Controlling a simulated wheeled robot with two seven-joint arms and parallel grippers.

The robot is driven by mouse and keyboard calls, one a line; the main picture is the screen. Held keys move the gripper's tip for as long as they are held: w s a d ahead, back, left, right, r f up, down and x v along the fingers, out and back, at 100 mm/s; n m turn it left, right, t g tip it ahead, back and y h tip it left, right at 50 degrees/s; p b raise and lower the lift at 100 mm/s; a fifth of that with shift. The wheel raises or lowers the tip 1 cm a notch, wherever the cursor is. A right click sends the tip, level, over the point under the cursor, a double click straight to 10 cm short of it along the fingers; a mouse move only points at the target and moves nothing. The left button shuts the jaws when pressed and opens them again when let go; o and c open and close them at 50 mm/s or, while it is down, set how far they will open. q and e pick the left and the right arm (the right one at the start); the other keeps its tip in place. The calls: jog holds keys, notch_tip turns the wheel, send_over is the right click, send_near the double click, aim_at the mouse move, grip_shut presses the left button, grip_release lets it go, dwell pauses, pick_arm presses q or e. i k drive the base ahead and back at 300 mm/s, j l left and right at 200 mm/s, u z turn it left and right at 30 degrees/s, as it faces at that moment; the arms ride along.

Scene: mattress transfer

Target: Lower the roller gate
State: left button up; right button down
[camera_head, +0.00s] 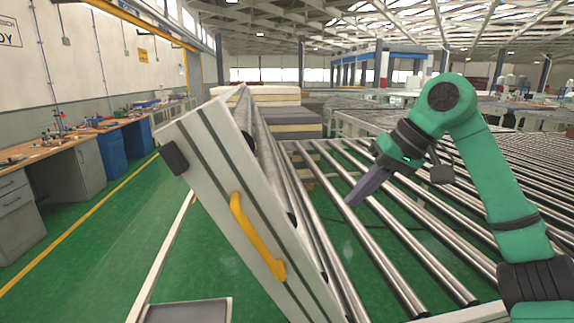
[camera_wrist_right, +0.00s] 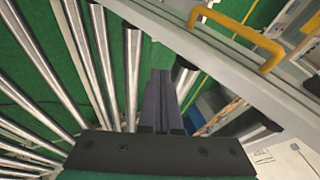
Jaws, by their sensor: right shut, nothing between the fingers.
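The roller gate (camera_head: 222,165) is a pale framed section with rollers. It stands raised and tilted, leaning up to the left in the head view. Its yellow handle (camera_head: 258,237) is on the face toward me, and the handle also shows at the top right of the right wrist view (camera_wrist_right: 235,32). My right gripper (camera_head: 356,196) is shut and empty. It is to the right of the gate, over the rollers and apart from the handle. Its fingers also show together in the right wrist view (camera_wrist_right: 160,100). My left gripper is in neither view.
A roller conveyor (camera_head: 410,225) fills the right side. A stack of mattresses (camera_head: 283,115) stands behind the gate. Workbenches (camera_head: 75,150) line the left wall. Green floor (camera_head: 120,225) is open between the benches and the gate.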

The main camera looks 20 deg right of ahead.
aim_at(259, 208)
jog(key=i+l, duration=0.2)
jog(key=i, duration=0.25)
jog(key=i+l, duration=0.15)
jog(key=i, duration=0.35)
